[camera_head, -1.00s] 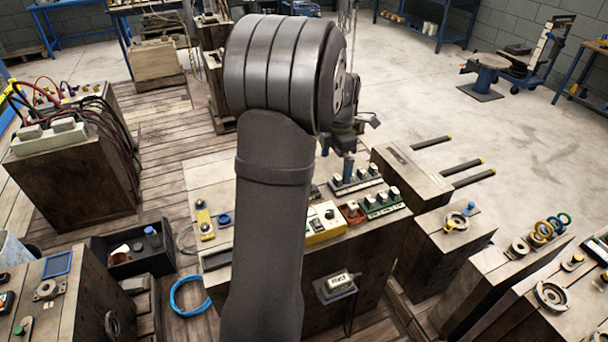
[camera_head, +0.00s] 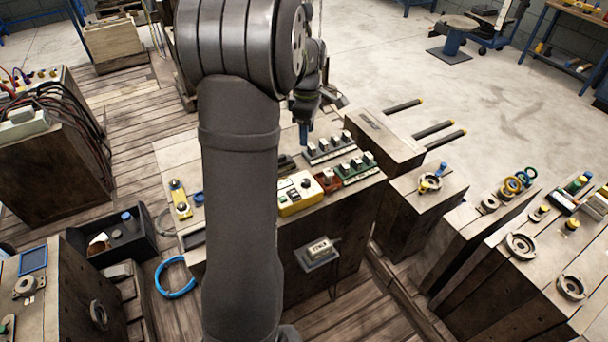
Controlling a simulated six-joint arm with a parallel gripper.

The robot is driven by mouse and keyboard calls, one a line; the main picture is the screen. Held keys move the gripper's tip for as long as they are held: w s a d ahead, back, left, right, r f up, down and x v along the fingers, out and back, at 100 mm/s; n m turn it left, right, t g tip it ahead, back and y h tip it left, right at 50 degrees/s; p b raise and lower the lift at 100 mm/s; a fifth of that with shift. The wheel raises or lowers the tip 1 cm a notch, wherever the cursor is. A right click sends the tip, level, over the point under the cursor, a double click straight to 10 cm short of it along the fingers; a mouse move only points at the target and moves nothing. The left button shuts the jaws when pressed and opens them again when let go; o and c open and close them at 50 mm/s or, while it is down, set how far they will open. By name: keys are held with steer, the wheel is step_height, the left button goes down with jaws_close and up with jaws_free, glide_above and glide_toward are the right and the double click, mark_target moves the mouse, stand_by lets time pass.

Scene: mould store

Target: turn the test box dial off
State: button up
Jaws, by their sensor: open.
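The yellow box (camera_head: 298,207) on the middle bench looks like the test box. It has a pale top with a small dark round knob (camera_head: 306,183), which seems to be the dial; its setting is too small to read. My gripper (camera_head: 305,132) is above the back part of this bench, behind the yellow box and apart from it. Its jaws are open and look empty, though they are small and partly merged with a blue upright shape at their tip. My arm hides the bench just left of the box.
A small white box on a bracket (camera_head: 319,250) hangs on the bench front. A yellow-and-grey piece (camera_head: 180,199) lies at the bench's left.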

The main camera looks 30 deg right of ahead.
mark_target(306, 181)
step_height(306, 181, down, 18)
steer(key=n, duration=2.6)
steer(key=shift+a+f+n, duration=0.1)
steer(key=shift+a+n, duration=0.05)
steer(key=shift+n, duration=0.15)
steer(key=c, duration=1)
